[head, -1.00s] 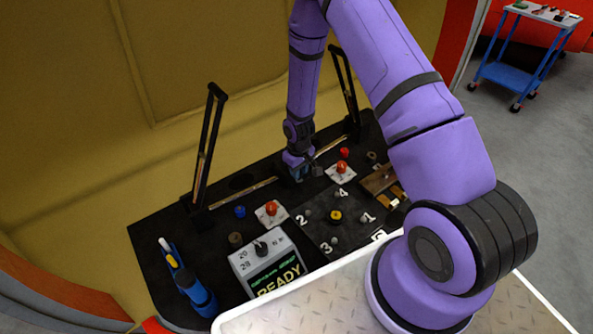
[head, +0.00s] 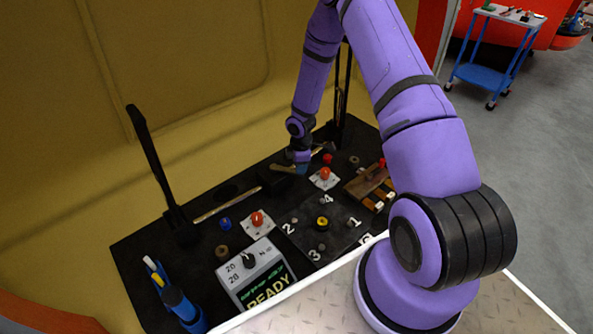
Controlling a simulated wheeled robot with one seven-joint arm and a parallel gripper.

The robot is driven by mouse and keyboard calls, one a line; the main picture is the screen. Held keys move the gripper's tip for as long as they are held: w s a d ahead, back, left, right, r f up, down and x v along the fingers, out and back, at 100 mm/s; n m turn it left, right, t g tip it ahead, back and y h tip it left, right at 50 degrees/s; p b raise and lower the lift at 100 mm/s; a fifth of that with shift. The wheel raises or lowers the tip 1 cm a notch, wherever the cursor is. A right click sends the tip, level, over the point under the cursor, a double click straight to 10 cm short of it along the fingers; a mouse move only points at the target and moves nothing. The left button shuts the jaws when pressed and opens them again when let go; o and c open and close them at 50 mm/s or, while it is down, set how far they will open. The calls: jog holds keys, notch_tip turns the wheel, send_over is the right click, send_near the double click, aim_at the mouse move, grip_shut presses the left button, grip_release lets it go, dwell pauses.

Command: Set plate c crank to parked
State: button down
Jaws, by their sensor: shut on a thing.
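My gripper (head: 301,167) is low over the back of the black console, pointing down. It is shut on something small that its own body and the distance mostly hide. A dark piece with a tan edge (head: 284,169) shows just left of it. Two white plates with red knobs stand in front: one at left (head: 257,220), one at right (head: 325,175), close to my gripper. A dark square plate with numbers 1 to 4 has a yellow knob (head: 321,223) at its middle. I cannot tell which of these is plate c, and its crank is not clearly identifiable.
The grey READY box (head: 252,270) stands at the console's front. A tall black lever (head: 155,165) rises at left, another (head: 347,90) behind my arm. Blue tools (head: 180,304) sit at far left. A wooden block (head: 368,184) lies at right. A blue cart (head: 484,75) stands beyond.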

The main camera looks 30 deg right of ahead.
jog(key=w+d+n, duration=0.3)
jog(key=w+n, duration=0.6)
jog(key=n, duration=0.1)
jog(key=shift+w, duration=0.2)
dwell(0.3)
jog(key=shift+a, duration=0.1)
jog(key=c, duration=0.9)
grip_release()
